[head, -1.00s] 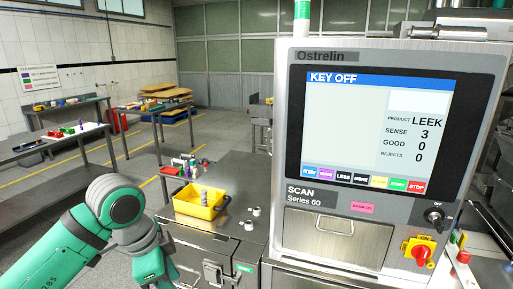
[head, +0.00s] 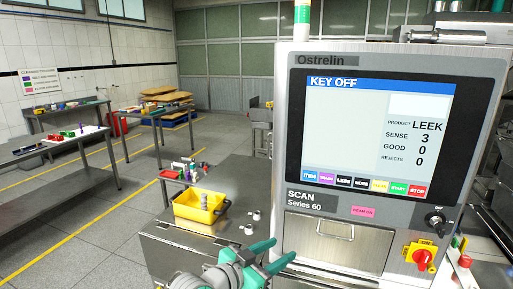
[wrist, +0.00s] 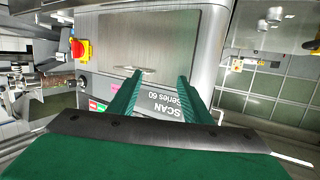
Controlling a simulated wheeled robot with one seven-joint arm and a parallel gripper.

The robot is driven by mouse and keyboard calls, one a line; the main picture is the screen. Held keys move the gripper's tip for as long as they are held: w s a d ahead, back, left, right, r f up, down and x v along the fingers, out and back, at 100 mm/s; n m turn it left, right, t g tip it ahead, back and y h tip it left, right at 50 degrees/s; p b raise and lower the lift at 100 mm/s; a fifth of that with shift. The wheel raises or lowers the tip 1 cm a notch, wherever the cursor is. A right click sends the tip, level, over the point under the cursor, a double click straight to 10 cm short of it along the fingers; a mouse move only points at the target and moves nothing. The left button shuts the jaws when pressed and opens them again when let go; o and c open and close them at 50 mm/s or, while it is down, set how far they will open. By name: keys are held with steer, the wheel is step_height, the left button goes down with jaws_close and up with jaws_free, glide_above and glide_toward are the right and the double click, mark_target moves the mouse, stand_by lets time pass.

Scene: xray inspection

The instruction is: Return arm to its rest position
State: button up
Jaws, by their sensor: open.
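My gripper (head: 272,254) is low in the middle of the head view, in front of the lower left part of the inspection machine (head: 292,150). Its two green fingers are apart with nothing between them. In the wrist view, my gripper (wrist: 158,82) also shows open and empty, with its fingers pointing at the machine's grey front panel (wrist: 150,45). The rest of my arm is mostly out of the head view. The machine's screen (head: 372,135) reads KEY OFF, with product LEEK.
A yellow bin (head: 190,210) holding pale items stands on a metal cabinet (head: 200,255) left of the machine, with small white pieces beside it. A red-yellow switch (head: 421,256) and a key switch (head: 436,219) are on the machine's right.

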steer(key=s+f+n+t+y, duration=0.3)
steer(key=s+f+n+y, duration=0.2)
steer(key=s+f+n, duration=0.45)
steer(key=s+f+n+t+y, duration=0.4)
steer(key=s+f, duration=0.2)
steer(key=f, duration=0.7)
steer(key=s+a+f+m+g+y, duration=0.1)
steer(key=s+a+m, duration=0.1)
steer(key=s, duration=1.2)
steer(key=s+a+f+m+g+y, duration=0.1)
steer(key=s+a+f+m, duration=0.1)
steer(key=s, duration=1.2)
steer(key=shift+s+a, duration=0.25)
steer(key=shift+a, duration=0.4)
steer(key=shift+w+f, duration=0.1)
